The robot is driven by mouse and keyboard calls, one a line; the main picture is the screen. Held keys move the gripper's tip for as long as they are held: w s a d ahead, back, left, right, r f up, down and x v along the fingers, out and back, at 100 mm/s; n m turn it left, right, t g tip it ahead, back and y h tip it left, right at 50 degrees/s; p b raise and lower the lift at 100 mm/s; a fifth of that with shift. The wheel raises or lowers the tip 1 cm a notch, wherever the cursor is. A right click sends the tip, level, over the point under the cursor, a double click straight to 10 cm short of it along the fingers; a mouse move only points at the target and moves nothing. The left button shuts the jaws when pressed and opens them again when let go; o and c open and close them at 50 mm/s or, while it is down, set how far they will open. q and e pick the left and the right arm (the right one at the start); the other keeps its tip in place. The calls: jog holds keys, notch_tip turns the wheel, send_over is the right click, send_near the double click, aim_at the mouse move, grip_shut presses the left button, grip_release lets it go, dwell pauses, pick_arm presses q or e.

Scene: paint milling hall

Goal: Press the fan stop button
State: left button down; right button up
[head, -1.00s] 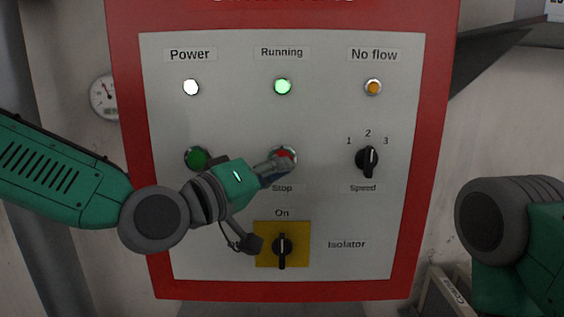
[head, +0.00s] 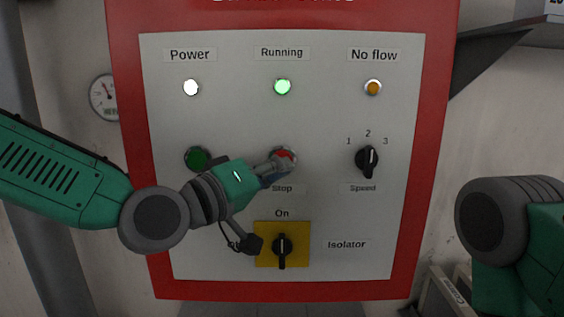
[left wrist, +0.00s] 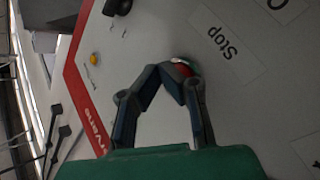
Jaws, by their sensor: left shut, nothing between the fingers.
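The red stop button (head: 287,155) sits in the middle row of the grey control panel (head: 330,210), above the label "Stop". My left gripper (head: 281,162) is shut and empty, its fingertips over the button and hiding part of it. In the left wrist view the shut fingertips (left wrist: 173,66) meet right at the red button (left wrist: 183,68); I cannot tell whether they press it. The green Running lamp (head: 283,87) is lit. My right gripper is not in view; only part of my right arm shows at the right edge.
A green button (head: 197,159) is left of the stop button, partly beside my left wrist. The speed knob (head: 367,159) is to the right. The isolator switch (head: 282,246) on its yellow plate is below, turned to On. A gauge (head: 105,98) hangs left of the red frame.

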pick_arm(q)
jog(key=shift+w, duration=0.1)
jog(key=shift+w+r, duration=0.1)
jog(key=shift+w, duration=0.15)
jog(key=shift+w, duration=0.45)
dwell(0.9)
jog(key=shift+s, duration=0.85)
jog(key=s, duration=0.5)
jog(key=shift+b, duration=0.3)
dwell(0.5)
